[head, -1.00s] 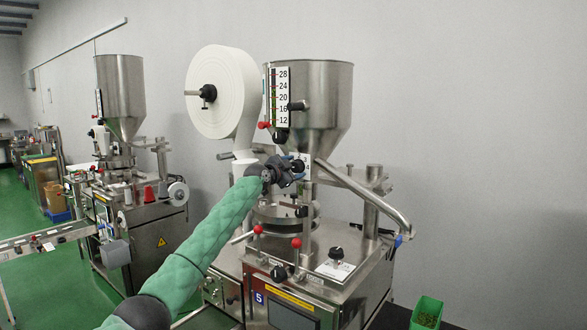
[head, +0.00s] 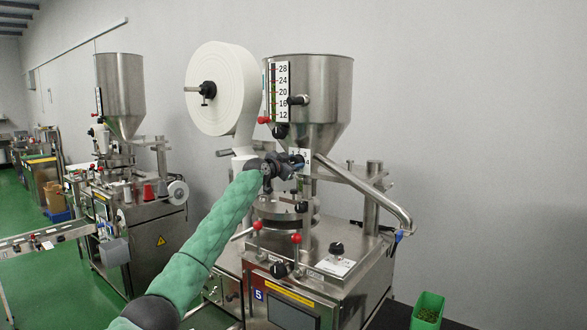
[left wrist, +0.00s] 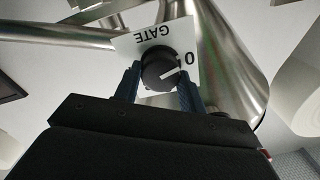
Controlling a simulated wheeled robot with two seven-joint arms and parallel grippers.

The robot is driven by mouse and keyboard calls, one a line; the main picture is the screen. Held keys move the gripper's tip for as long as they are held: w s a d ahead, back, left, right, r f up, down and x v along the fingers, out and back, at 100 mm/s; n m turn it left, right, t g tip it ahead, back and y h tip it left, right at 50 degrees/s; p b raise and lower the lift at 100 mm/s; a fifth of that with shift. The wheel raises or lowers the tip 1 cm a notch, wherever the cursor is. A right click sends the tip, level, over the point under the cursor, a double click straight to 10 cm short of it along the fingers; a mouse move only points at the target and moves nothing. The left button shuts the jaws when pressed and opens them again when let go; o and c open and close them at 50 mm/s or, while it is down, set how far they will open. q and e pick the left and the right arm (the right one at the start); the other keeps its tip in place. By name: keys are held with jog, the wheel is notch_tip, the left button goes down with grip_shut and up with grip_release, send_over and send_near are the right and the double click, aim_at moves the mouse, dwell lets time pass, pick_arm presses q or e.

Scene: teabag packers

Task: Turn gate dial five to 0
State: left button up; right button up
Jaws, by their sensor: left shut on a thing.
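The gate dial (left wrist: 158,68) is a round black knob with a white pointer line, on a white plate (left wrist: 128,47) marked GATE and 0. In the left wrist view the lettering is upside down. The pointer line aims right and slightly up, close to the 0 but a little below it. My left gripper (left wrist: 157,82) is shut on the dial, with one dark blue finger on each side. In the head view my left gripper (head: 292,163) is at the plate below the steel hopper (head: 327,100) of machine 5, mostly covering the dial. My right gripper is not in view.
A steel chute (head: 365,190) slopes down right of the dial. A white paper roll (head: 222,90) hangs at upper left. Red-ball levers (head: 296,239) and a black knob (head: 336,249) stand on the machine top below. A green bin (head: 427,310) is at lower right.

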pick_arm(q)
jog(key=n+b, duration=0.1)
jog(key=n, duration=0.1)
jog(key=shift+f+n, duration=0.15)
jog(key=shift+n, duration=0.25)
jog(key=n, duration=0.2)
jog(key=shift+n+b, duration=0.4)
jog(key=shift+n, duration=0.9)
jog(key=n, duration=0.4)
jog(key=shift+w+a, duration=0.1)
jog(key=shift+n, duration=1.3)
jog(key=shift+a+n, duration=0.1)
jog(key=shift+n, duration=0.3)
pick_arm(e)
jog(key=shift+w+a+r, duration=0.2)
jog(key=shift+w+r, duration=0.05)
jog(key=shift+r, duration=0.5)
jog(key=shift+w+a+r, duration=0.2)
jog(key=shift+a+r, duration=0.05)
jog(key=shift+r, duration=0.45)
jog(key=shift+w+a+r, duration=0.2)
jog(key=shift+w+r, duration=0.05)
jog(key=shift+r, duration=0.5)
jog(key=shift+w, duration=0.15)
pick_arm(q)
jog(key=o, duration=1)
jog(key=shift+c, duration=0.2)
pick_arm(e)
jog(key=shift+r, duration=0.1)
